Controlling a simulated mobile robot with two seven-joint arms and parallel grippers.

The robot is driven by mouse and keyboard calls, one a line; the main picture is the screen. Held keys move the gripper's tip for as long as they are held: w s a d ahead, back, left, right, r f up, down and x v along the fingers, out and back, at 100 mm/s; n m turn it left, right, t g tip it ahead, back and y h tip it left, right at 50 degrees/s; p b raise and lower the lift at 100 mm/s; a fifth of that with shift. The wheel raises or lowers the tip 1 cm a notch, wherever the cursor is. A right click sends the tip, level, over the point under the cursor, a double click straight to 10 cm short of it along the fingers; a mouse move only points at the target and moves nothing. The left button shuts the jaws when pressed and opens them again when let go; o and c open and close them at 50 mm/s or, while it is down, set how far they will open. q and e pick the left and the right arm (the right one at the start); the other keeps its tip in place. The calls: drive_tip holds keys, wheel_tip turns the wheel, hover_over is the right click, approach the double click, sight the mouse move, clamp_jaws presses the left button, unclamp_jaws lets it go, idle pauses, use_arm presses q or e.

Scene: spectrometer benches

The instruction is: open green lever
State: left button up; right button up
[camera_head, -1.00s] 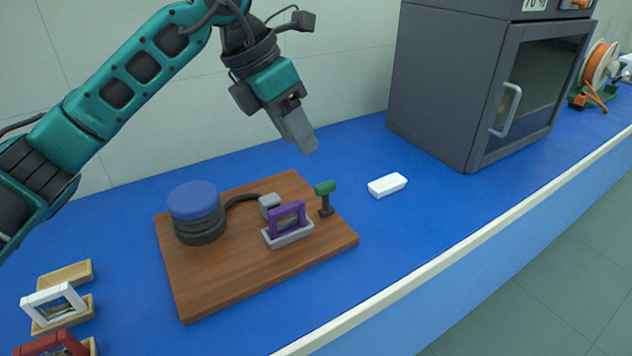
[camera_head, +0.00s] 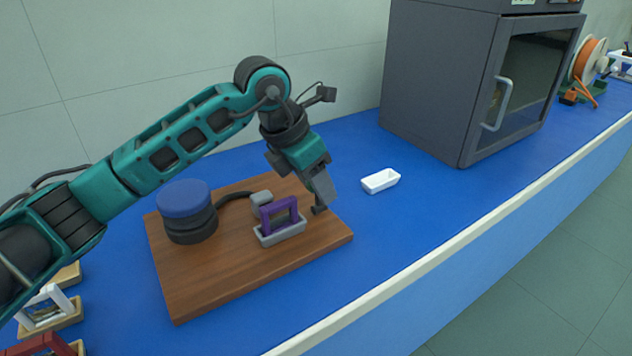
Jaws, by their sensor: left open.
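The wooden board (camera_head: 230,278) lies on the blue bench and carries the lever's device. The green lever head is hidden behind my left gripper (camera_head: 324,200); only its dark base (camera_head: 318,210) shows at the board's right edge. My left gripper points down right at the lever, with its jaws open. I cannot tell whether the fingers touch or surround the lever. A purple frame (camera_head: 279,213) stands in a grey holder (camera_head: 281,234) just left of the lever. A blue-topped black cylinder (camera_head: 187,208) stands at the board's left. My right gripper is not in view.
A small white tray (camera_head: 381,181) lies right of the board. A dark grey oven-like cabinet (camera_head: 437,80) stands at the back right. Framed samples in wooden holders (camera_head: 50,318) sit at lower left. The bench right of the board is mostly clear.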

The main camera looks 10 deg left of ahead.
use_arm(q)
drive_tip(key=shift+c, duration=0.2)
clamp_jaws()
drive_tip(key=shift+w+a+g+h+p, duration=0.35)
drive_tip(key=shift+a+g+h+p, duration=0.1)
drive_tip(key=shift+g+h, duration=0.15)
drive_tip(key=shift+w+a+f+n+g+h, duration=0.2)
drive_tip(key=shift+w+n+g+h, duration=0.1)
drive_tip(key=shift+g+h, duration=0.3)
drive_tip(key=shift+w+a+f+n+g+h, duration=0.2)
drive_tip(key=shift+n+g+h, duration=0.1)
drive_tip(key=shift+g+h, duration=0.3)
drive_tip(key=shift+o, duration=0.2)
unclamp_jaws()
